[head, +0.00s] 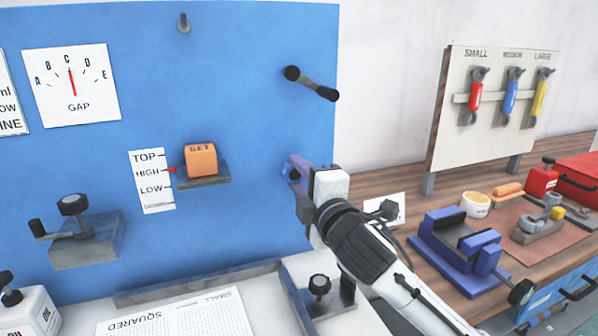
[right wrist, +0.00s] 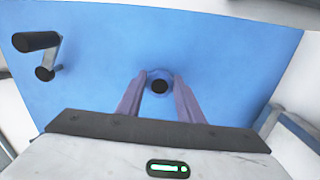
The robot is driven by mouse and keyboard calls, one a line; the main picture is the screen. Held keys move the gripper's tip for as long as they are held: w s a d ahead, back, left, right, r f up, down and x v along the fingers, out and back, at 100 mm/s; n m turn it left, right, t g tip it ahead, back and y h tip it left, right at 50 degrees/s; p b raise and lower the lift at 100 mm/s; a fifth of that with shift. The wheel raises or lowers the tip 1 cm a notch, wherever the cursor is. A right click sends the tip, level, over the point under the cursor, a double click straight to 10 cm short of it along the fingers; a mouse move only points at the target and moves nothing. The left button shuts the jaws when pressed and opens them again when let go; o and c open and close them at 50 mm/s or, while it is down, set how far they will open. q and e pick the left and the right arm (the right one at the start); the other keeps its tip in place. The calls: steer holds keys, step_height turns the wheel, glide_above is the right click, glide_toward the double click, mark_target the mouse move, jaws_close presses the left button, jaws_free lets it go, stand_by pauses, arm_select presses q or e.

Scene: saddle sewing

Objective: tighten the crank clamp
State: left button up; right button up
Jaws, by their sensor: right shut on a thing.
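A crank (head: 312,84) with a black hub and black grip sticks out from the upper right of the blue panel; it also shows in the right wrist view (right wrist: 42,56). A grey block with a black knob and side handle (head: 85,235) is fixed at the panel's lower left. I cannot tell which is the crank clamp. My right gripper (head: 294,172) is at the panel's right edge, below the upper crank. My left gripper is out of view.
A small ledge (head: 208,182) holds an orange block (head: 201,160) beside a level scale. A GAP dial (head: 72,85) hangs at left. On the right bench are a blue vise (head: 458,248), a tool board (head: 490,110) and a red box (head: 578,180).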

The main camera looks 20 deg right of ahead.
steer(key=shift+f+m, duration=0.1)
steer(key=shift+m, duration=0.8)
steer(key=o, duration=1.1)
steer(key=shift+c, duration=0.2)
steer(key=shift+s, duration=0.1)
steer(key=s, duration=1)
steer(key=shift+d, duration=0.2)
steer(key=shift+s, duration=0.1)
